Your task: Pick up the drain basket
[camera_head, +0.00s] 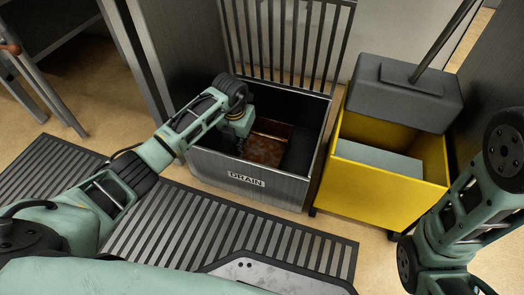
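A grey metal box (210,172) labelled DRAIN stands open on the floor in the middle of the view. A slatted grate (285,40) stands upright at its back. Inside the box I see a rusty brown surface (262,150) and dark walls; I cannot tell which part is the drain basket. My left arm comes in from the left and its gripper (238,135) reaches down inside the box opening, near the left of the brown surface. Its fingers are dark and too small to tell whether they are open or touch anything. My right arm is at the right edge; its gripper does not show.
A yellow bucket (380,190) with a grey wringer block (405,90) and a mop handle stands just right of the box. A slatted floor mat (320,250) lies in front of the box. A metal post (140,60) rises behind my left arm.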

